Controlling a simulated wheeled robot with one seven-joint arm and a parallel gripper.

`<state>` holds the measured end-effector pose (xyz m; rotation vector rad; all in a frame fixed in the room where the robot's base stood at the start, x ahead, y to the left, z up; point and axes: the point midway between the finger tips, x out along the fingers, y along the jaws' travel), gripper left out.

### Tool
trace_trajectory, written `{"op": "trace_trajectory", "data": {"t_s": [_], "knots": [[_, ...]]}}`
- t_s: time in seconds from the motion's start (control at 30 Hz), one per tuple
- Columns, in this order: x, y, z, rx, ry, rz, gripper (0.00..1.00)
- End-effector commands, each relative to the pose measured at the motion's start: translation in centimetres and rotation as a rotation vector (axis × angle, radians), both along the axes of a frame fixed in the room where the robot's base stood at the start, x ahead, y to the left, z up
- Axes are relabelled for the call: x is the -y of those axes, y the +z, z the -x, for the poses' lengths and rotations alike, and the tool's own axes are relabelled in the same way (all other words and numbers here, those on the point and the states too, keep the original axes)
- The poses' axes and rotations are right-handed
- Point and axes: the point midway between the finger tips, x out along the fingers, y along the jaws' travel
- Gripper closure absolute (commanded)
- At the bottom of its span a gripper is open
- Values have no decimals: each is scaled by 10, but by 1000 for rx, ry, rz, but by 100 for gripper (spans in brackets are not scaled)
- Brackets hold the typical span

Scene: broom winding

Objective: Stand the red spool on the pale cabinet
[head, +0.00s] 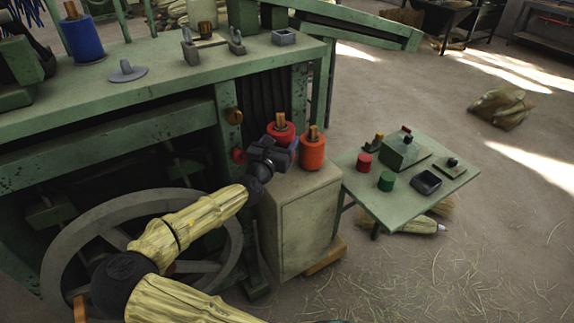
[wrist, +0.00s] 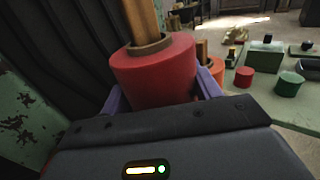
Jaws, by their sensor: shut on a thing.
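The red spool (head: 279,132), with a wooden core sticking up, is between the purple fingers of my gripper (head: 283,144), at the back left of the pale cabinet (head: 302,232). In the wrist view the red spool (wrist: 155,72) fills the space between the fingers and looks close to upright. My gripper is shut on it. Its underside is hidden, so I cannot tell whether it touches the cabinet top. An orange spool (head: 313,154) stands on the cabinet just right of my gripper; it is partly hidden in the wrist view (wrist: 205,76).
The green machine bench (head: 150,82) rises close on the left, with a blue spool (head: 83,38) on top. A low green table (head: 358,187) on the right holds small red and green cylinders, a box and a tray. The cabinet top's front part is bare.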

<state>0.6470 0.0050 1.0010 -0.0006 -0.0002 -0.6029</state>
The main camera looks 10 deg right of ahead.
Motion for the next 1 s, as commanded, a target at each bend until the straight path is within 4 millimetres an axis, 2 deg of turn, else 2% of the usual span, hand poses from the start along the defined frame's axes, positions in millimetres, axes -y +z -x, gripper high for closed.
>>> {"op": "trace_trajectory", "data": {"t_s": [0.1, 0.2, 0.57, 0.8, 1.0], "knots": [[1, -23, 0, -1, 0, 3, 67], [0, -35, 0, 0, 0, 1, 67], [0, -39, 0, 1, 0, 1, 67], [0, -69, 0, 0, 1, 1, 67], [0, -75, 0, 2, 1, 1, 67]]}}
